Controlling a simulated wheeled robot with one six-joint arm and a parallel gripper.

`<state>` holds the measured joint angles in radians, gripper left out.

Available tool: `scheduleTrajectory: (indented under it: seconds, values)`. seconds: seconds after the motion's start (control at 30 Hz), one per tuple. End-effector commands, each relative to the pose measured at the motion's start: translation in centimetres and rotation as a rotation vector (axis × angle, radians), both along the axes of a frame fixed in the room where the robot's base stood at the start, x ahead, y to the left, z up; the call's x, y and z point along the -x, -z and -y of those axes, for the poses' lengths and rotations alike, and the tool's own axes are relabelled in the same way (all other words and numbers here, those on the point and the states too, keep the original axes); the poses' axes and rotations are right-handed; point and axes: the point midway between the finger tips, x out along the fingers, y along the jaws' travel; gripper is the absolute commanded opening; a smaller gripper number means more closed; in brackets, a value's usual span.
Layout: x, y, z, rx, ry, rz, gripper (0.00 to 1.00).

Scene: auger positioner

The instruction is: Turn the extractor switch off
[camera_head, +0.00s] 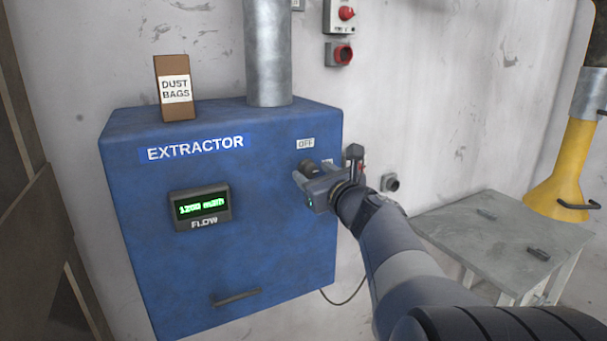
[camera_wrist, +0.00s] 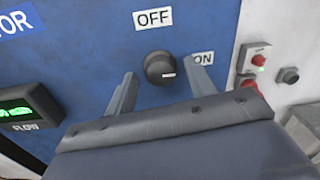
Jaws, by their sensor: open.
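The extractor (camera_head: 270,215) is a blue box on the wall, with a lit green flow display (camera_head: 201,206). Its switch is a round black knob (camera_wrist: 159,68) with a white mark on its right side, pointing toward the ON label (camera_wrist: 203,57). The OFF label (camera_wrist: 153,18) is above the knob; it also shows in the head view (camera_head: 306,144). My gripper (camera_wrist: 159,90) is open in front of the panel, its fingers on either side of the knob in the wrist view. I cannot tell whether they touch it. In the head view my gripper (camera_head: 308,178) partly hides the switch.
A dust bags box (camera_head: 175,88) stands on the extractor beside a grey duct (camera_head: 268,55). A red switch (camera_head: 343,54) and another red control (camera_head: 346,13) are on the wall. A grey table (camera_head: 500,240) and a yellow pipe (camera_head: 565,165) are at the right.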

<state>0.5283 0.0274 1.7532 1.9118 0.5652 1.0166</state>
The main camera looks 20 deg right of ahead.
Motion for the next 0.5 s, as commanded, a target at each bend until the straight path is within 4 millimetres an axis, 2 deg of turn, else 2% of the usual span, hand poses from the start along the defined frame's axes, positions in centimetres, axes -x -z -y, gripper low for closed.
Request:
scheduleTrajectory:
  seconds: [0.07,0.5]
  values:
    - [0.02,-0.01,0.00,0.000,0.000,0.000,0.50]
    - [0.04,-0.02,0.00,0.000,0.000,0.001,0.14]
